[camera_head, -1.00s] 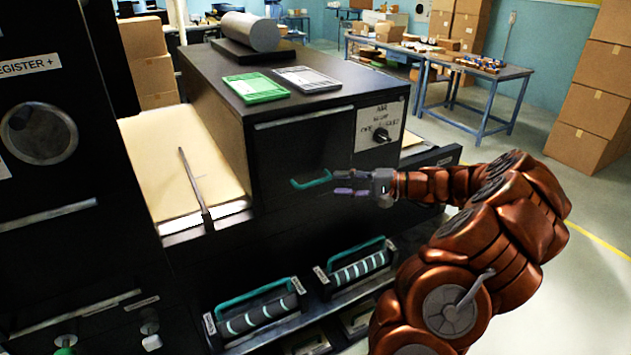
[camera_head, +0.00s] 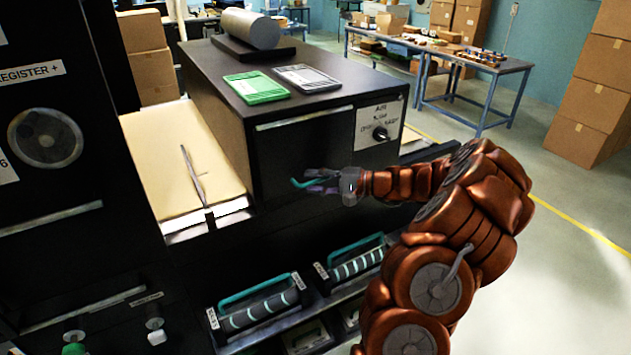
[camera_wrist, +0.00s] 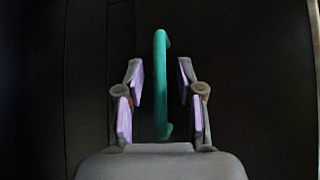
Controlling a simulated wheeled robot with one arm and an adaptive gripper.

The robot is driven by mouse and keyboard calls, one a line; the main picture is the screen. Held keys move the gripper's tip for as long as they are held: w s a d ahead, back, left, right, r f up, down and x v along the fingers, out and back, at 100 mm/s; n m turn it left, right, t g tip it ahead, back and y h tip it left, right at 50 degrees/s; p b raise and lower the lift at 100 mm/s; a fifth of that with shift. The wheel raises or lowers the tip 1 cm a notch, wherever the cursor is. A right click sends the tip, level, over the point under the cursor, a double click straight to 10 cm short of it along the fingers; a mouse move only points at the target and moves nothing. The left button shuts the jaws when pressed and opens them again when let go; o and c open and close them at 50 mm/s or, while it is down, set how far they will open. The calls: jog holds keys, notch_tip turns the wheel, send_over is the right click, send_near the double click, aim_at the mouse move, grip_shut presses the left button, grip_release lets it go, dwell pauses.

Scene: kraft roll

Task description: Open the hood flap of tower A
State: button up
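The black hood flap (camera_head: 285,150) is the front face of the tower with the knob panel, and it looks closed. A teal handle (camera_head: 303,183) sticks out low on it. My gripper (camera_head: 318,183) is at the handle, coming from the right. In the wrist view the teal handle (camera_wrist: 161,85) runs lengthwise between the two open fingers (camera_wrist: 160,95) with their pale purple pads. A gap shows on each side of the handle, so the fingers do not appear to touch it. The small lettering on the knob panel (camera_head: 379,122) is not clearly legible.
A green tray (camera_head: 255,87) and a grey tray (camera_head: 306,78) lie on the tower top beside a grey roll (camera_head: 249,28). Below are two teal-handled rollers, one left (camera_head: 262,308) and one right (camera_head: 357,262). A kraft web (camera_head: 165,160) runs left of the tower.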

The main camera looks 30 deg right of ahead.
grip_shut()
jog(key=shift+s, duration=0.1)
dwell(0.6)
